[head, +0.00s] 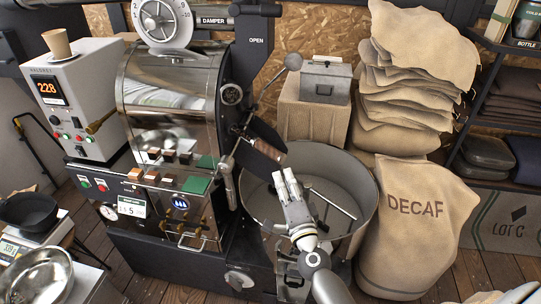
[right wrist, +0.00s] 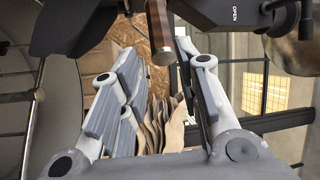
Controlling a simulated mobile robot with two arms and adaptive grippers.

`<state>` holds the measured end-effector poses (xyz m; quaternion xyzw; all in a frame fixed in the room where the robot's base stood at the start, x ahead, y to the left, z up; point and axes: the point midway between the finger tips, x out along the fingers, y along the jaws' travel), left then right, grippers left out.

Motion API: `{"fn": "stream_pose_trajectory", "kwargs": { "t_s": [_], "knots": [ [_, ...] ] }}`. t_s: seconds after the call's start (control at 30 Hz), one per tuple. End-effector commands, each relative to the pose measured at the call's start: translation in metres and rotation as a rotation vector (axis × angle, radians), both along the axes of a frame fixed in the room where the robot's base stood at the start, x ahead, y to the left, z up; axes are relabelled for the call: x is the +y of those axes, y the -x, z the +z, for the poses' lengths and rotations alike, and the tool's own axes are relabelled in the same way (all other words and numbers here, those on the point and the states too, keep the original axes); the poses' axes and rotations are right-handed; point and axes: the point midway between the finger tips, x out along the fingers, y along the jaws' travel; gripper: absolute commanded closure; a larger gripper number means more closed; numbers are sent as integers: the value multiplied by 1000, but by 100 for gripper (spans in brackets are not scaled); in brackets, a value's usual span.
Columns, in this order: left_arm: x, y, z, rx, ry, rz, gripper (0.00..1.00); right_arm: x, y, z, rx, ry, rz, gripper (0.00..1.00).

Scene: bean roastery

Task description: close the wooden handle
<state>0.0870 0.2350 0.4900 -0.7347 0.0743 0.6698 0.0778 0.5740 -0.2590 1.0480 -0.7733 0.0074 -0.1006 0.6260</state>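The wooden handle (head: 268,150) is a short brown cylinder. It sticks out by the dark chute on the right side of the roaster, above the round metal cooling pan (head: 354,184). In the right wrist view the handle (right wrist: 158,32) comes down from the top, between the lines of the two fingers. My right gripper (head: 285,176) is open and empty over the pan, its fingertips just below and right of the handle. I see a wide gap between its fingers (right wrist: 158,70). No contact with the handle is visible. My left gripper is not in view.
The roaster (head: 170,85) stands left of the pan. A stirring arm (head: 332,203) lies inside the pan. A DECAF sack (head: 415,235) stands close on the right, with stacked sacks (head: 405,85) behind. A grey metal box (head: 324,80) sits behind the pan.

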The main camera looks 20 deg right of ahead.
Motion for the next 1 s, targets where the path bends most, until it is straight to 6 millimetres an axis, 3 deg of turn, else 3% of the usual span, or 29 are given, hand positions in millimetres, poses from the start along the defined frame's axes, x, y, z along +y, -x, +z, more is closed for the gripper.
{"fn": "stream_pose_trajectory", "kwargs": {
  "t_s": [0.03, 0.2, 0.4, 0.6, 0.73, 0.87, 1.0],
  "knots": [
    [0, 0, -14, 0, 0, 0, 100, -13, 1, -7, -7, -8, 23, 80],
    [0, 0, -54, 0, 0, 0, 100, -59, 9, -8, -16, -83, 188, 100],
    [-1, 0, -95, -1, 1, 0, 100, -94, 38, 6, 44, -146, 400, 100],
    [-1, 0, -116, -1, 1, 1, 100, -105, 67, 15, 139, -170, 522, 100],
    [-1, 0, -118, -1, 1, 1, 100, -106, 74, 19, 169, -178, 548, 100],
    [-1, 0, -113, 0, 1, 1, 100, -102, 67, 22, 174, -181, 554, 100],
    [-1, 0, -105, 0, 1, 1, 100, -93, 46, 24, 171, -183, 555, 100]
  ]
}}
